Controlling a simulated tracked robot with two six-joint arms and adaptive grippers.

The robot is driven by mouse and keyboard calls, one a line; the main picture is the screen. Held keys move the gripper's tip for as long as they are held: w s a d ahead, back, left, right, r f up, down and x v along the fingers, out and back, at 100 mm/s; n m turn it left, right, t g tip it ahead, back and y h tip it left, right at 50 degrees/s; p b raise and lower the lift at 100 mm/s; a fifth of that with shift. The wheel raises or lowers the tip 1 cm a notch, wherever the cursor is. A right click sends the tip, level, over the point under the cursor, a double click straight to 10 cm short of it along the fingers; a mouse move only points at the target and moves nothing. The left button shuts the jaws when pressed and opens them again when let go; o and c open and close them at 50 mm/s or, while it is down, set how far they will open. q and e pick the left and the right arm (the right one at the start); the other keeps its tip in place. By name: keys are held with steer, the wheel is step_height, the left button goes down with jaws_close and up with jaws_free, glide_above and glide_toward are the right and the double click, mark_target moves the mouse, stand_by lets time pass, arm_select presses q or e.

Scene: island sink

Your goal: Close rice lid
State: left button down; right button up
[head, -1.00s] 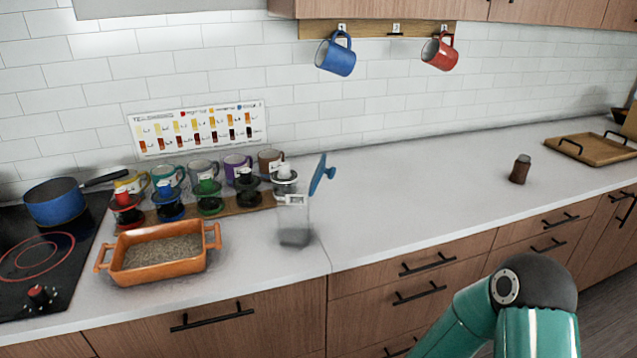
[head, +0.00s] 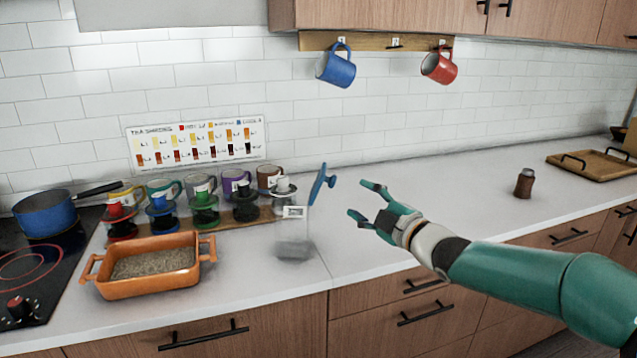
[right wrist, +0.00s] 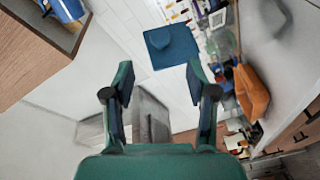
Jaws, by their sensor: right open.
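The clear rice container (head: 294,246) stands on the counter in the head view. Its blue lid (head: 318,184) is open and stands nearly upright at the container's right side. The lid also shows in the right wrist view (right wrist: 171,46), beyond the fingertips. My right gripper (head: 366,199) is open and empty, to the right of the lid, with a gap between them. Its two spread fingers also show in the right wrist view (right wrist: 160,85). My left gripper is not in view.
An orange dish (head: 100,279) of grainy contents sits left of the container. Several mugs and coloured drippers stand behind it. A blue mug (head: 336,68) and a red mug (head: 439,67) hang above.

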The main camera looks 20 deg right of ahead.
mark_target(333, 183)
steer(key=p+x, duration=0.3)
steer(key=x, duration=0.8)
steer(key=shift+f, duration=0.1)
jaws_close()
